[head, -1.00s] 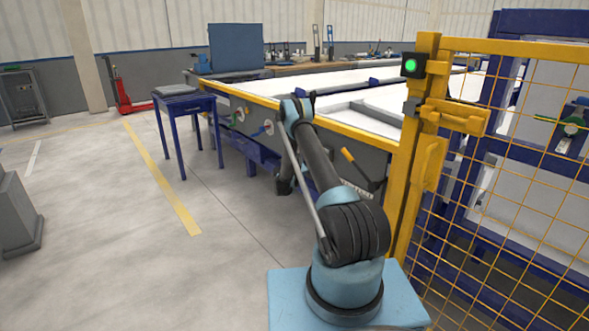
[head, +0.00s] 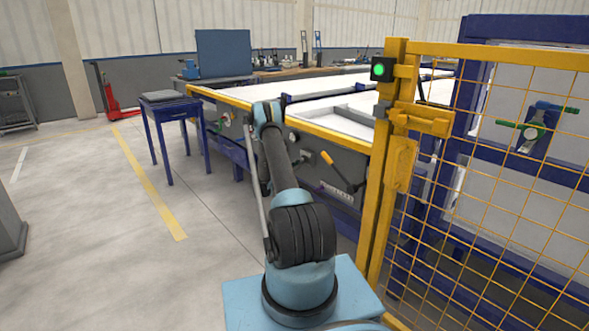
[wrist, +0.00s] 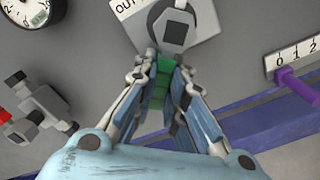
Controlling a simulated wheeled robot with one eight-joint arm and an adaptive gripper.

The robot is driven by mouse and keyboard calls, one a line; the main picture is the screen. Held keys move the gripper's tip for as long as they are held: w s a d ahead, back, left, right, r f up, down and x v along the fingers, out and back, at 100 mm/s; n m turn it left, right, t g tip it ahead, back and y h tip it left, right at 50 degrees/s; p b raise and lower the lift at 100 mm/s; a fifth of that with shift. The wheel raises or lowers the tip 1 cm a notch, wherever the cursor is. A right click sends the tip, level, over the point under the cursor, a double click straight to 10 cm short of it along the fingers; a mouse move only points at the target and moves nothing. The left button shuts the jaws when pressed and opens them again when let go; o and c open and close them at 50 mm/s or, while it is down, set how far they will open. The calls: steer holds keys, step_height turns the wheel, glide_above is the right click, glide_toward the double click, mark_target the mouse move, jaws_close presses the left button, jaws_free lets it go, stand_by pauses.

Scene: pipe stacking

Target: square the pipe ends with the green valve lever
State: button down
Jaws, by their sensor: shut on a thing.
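In the wrist view my gripper (wrist: 160,68) is shut on the green valve lever (wrist: 158,92), with the blue-grey fingers on both sides of it. The lever runs down from a pale grey valve body with a dark square hub (wrist: 178,30). A white label (wrist: 126,8) reading "OUT" shows behind it, partly covered. In the head view my arm reaches to the front of the grey bench, and its links hide my gripper and the held lever. I cannot make out any pipe ends in either view.
A purple lever (wrist: 292,84) under a number scale, a gauge (wrist: 28,10) and a red-handled fitting (wrist: 42,108) surround the grip. A yellow mesh gate (head: 480,190) stands close on the right. A blue stool (head: 172,115) stands left; the floor there is clear.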

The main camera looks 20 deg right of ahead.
steer(key=shift+w+a, duration=0.2)
steer(key=shift+w, duration=0.1)
steer(key=c, duration=1.6)
jaws_free()
steer(key=shift+c, duration=0.2)
steer(key=shift+o, duration=0.2)
steer(key=shift+d, duration=0.1)
steer(key=shift+s, duration=0.1)
steer(key=v, duration=1.2)
